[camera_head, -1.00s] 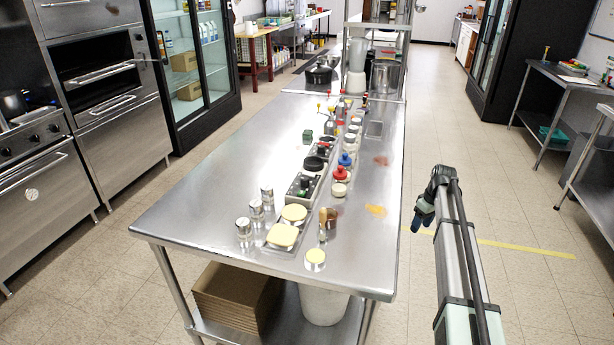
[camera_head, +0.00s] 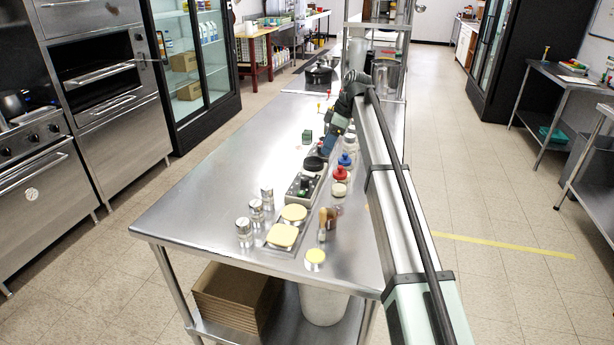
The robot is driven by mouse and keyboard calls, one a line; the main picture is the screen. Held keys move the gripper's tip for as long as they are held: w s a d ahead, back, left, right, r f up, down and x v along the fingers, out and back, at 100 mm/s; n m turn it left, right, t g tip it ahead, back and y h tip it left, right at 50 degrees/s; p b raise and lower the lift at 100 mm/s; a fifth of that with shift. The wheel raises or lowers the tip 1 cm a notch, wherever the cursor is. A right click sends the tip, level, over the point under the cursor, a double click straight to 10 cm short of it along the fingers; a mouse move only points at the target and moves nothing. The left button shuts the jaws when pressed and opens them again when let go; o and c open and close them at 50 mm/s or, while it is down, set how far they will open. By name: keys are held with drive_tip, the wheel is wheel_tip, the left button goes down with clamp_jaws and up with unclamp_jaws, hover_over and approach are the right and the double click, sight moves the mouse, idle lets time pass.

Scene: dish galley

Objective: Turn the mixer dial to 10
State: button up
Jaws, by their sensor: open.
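My gripper (camera_head: 331,143) is over the far half of the steel table, low above the row of small items. Its jaws are open, and I see nothing held between them. A dark knob on a grey panel shows partly just below the gripper, mostly hidden by it. A black round disc (camera_head: 314,163) lies nearer along the row. A grey panel box (camera_head: 292,186) with a dark and green knob (camera_head: 304,184) stands nearer still. I cannot tell which of these is the mixer dial, and no numbers or pointer are readable at this size.
The steel table (camera_head: 200,200) is bare on its left. Red-capped (camera_head: 340,173) and blue-capped (camera_head: 345,160) bottles stand right of the row, close to my arm. Steel shakers (camera_head: 244,233) and yellow pads (camera_head: 283,236) are at the near end. A shelf rack stands behind.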

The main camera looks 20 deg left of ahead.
sight(305, 179)
drive_tip(key=x, duration=0.4)
drive_tip(key=a+x, duration=0.1)
drive_tip(key=x, duration=0.4)
drive_tip(key=s+x, duration=0.1)
drive_tip(key=x, duration=0.3)
drive_tip(key=shift+a, duration=0.35)
drive_tip(key=c, duration=1)
